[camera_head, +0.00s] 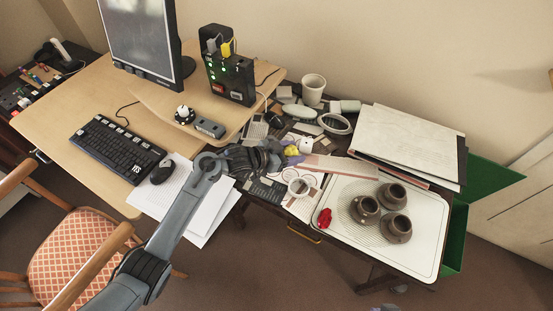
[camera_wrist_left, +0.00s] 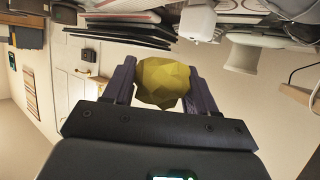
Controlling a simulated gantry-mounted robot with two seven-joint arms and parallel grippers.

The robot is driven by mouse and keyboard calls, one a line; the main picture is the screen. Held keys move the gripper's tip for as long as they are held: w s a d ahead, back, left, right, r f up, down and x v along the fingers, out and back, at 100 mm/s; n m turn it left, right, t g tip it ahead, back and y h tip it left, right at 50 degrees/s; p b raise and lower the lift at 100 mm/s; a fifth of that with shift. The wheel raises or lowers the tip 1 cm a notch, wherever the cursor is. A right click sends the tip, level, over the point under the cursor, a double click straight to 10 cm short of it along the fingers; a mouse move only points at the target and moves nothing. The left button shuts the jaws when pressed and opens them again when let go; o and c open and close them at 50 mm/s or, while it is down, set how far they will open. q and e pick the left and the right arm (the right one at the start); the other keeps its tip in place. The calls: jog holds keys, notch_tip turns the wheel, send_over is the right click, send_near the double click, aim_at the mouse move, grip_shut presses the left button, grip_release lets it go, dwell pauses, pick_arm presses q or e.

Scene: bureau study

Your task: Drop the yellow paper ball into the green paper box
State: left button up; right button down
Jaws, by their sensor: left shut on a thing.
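The yellow paper ball (camera_head: 291,150) is faceted and held between the fingers of my left gripper (camera_head: 284,152), above the cluttered dark desk. In the left wrist view, the ball (camera_wrist_left: 162,82) sits between the two purple fingers of my left gripper (camera_wrist_left: 161,84), one on each side. The green paper box (camera_head: 456,238) stands at the right, beyond the tray and papers. Its green side and a raised flap show; its inside is mostly hidden. The ball is well left of the box. A small purple-grey tip at the bottom edge seems to be my right gripper (camera_head: 385,307), mostly cut off.
A white tray (camera_head: 420,255) with three brown pots and a red crumpled piece (camera_head: 324,218) lies between ball and box. A stack of boards (camera_head: 415,140) lies behind it. A white cup (camera_head: 313,88), ring and mug stand near the gripper. A monitor and keyboard are left.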

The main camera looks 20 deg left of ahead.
pick_arm(q)
jog(key=shift+w+d+r, duration=0.3)
jog(key=shift+d+r, duration=0.15)
jog(key=shift+d, duration=0.2)
jog(key=shift+w+d+r, duration=0.25)
jog(key=shift+d+r, duration=0.15)
jog(key=shift+d, duration=0.25)
jog(key=shift+a+f, duration=0.1)
